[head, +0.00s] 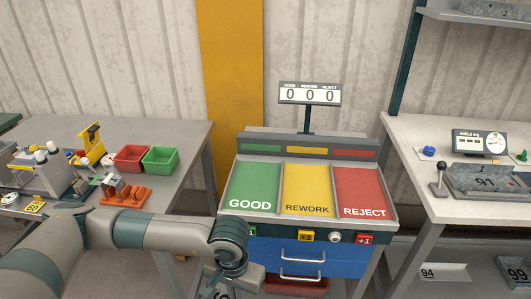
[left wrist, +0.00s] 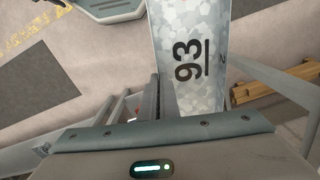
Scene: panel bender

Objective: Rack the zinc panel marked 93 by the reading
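The zinc panel marked 93 (left wrist: 192,62) fills the middle of the left wrist view, a mottled grey strip running up from my gripper's housing. My left gripper (head: 232,280) is low in front of the sorting station in the head view and appears shut on the panel; its fingertips are hidden. The station has a green GOOD bay (head: 253,187), a yellow REWORK bay (head: 307,190) and a red REJECT bay (head: 359,192), all empty. Its counter (head: 310,94) reads 0 0 0. The angle gauge (head: 480,142) stands on the right bench. My right gripper is not in view.
A panel marked 91 (head: 484,182) sits in the fixture by the gauge. Panels 94 (head: 443,272) and 99 (head: 515,271) lie below the right bench. Blue drawers (head: 305,256) are under the bays. The left bench holds a red bin (head: 131,158), green bin (head: 160,160) and tools.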

